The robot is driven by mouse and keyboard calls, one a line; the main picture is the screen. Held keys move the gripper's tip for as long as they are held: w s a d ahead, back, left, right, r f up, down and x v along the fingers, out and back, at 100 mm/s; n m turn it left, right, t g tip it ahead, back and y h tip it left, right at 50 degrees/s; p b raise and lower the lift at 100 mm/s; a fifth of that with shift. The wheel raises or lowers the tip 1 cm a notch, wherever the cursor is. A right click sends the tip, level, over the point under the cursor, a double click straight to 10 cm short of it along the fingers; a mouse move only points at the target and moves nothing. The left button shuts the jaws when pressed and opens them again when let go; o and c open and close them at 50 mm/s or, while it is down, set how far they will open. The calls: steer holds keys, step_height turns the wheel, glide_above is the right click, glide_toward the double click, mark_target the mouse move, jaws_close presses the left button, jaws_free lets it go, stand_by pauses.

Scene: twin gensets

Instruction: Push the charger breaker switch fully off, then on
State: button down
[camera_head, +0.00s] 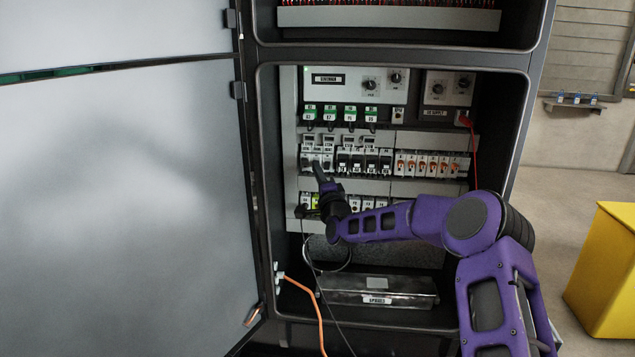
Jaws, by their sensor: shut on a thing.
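My gripper (321,174) is inside the open cabinet, at the left end of the middle breaker row. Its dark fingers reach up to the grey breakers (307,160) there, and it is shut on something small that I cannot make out. The fingers hide part of the breakers behind them. The labels are too small to read, so I cannot tell which is the charger breaker or how its switch stands. My purple arm comes in from the lower right.
The cabinet door (120,180) stands open on the left. Orange-toggled breakers (423,164) sit to the right in the row. A spares box (375,291) lies on the cabinet floor. Cables hang near it, including an orange cable (306,292). A yellow bin (605,270) stands at right.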

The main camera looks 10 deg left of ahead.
steer(key=shift+w, duration=0.1)
stand_by(0.3)
steer(key=c, duration=0.9)
jaws_free()
steer(key=shift+f, duration=0.1)
steer(key=shift+c, duration=0.2)
steer(key=f+v, duration=0.1)
steer(key=v, duration=1.6)
steer(key=shift+d, duration=0.15)
